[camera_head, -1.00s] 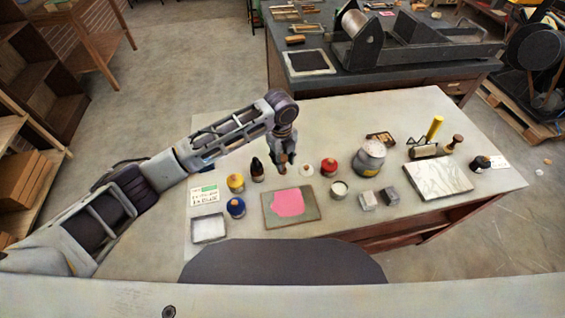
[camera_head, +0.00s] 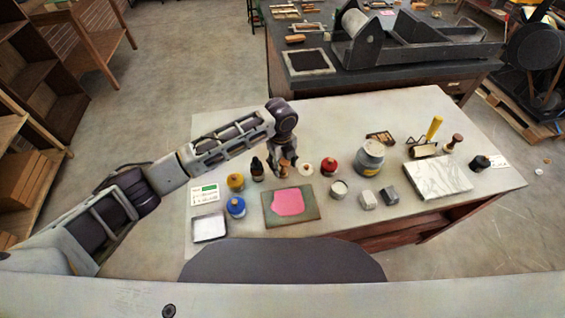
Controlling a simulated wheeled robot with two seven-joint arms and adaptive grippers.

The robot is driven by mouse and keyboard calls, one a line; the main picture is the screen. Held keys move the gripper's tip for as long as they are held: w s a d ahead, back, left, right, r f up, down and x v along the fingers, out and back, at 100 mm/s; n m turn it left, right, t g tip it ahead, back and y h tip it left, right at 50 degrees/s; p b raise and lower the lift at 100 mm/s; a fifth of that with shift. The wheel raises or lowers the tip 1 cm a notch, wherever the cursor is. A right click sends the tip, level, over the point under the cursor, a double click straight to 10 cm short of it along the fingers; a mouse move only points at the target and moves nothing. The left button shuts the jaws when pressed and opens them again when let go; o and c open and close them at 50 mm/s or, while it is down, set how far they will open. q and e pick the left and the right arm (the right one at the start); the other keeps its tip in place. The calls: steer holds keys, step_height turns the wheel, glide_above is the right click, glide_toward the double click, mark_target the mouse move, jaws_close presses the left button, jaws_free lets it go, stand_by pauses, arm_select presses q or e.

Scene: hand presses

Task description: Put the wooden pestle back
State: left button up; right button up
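My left gripper (camera_head: 284,168) points down over the back middle of the table, between a black bottle and a white-lidded jar. A small brown wooden piece, which looks like the wooden pestle (camera_head: 286,170), shows upright between its fingers. The fingers stand on either side of it; whether they press on it is too small to tell. Whether its lower end touches the table is also unclear. A second wooden-knobbed tool (camera_head: 456,140) stands at the back right. My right gripper is not in view.
Close around the gripper stand the black bottle (camera_head: 257,168), white-lidded jar (camera_head: 305,169), red jar (camera_head: 329,166) and yellow jar (camera_head: 235,182). A board with pink ink (camera_head: 289,203) lies in front. A grey pot (camera_head: 369,158) stands to the right. The table's back left is clear.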

arm_select(q)
steer(key=shift+r, duration=0.15)
step_height(320, 180, up, 12)
steer(key=shift+a, duration=0.15)
stand_by(0.8)
